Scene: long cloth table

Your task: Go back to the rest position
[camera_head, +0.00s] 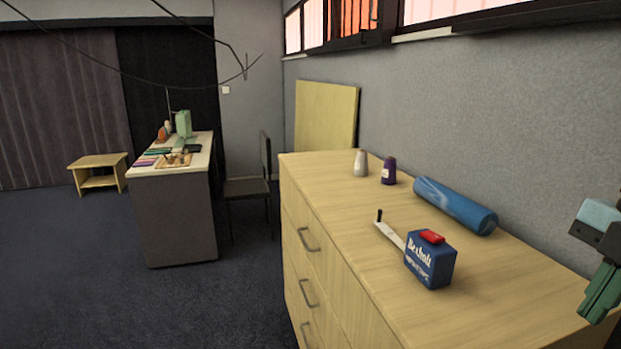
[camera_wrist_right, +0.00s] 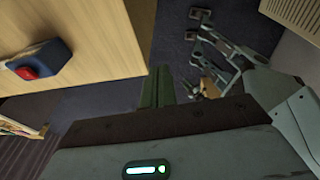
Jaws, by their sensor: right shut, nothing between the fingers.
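My right gripper (camera_head: 594,308) is at the right edge of the head view, above the near right part of the wooden dresser top (camera_head: 510,312). Its green fingers are together and empty, pointing downward. In the right wrist view, the closed fingers (camera_wrist_right: 157,84) show beside the dresser's edge, with dark floor beyond.
On the dresser stand a blue box (camera_head: 430,263) with a red cap, a blue roll (camera_head: 455,205), a purple bottle (camera_head: 389,172) and a pale bottle (camera_head: 360,163). A handled tool (camera_head: 390,234) lies beside the box. A cluttered desk (camera_head: 180,215) stands farther left.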

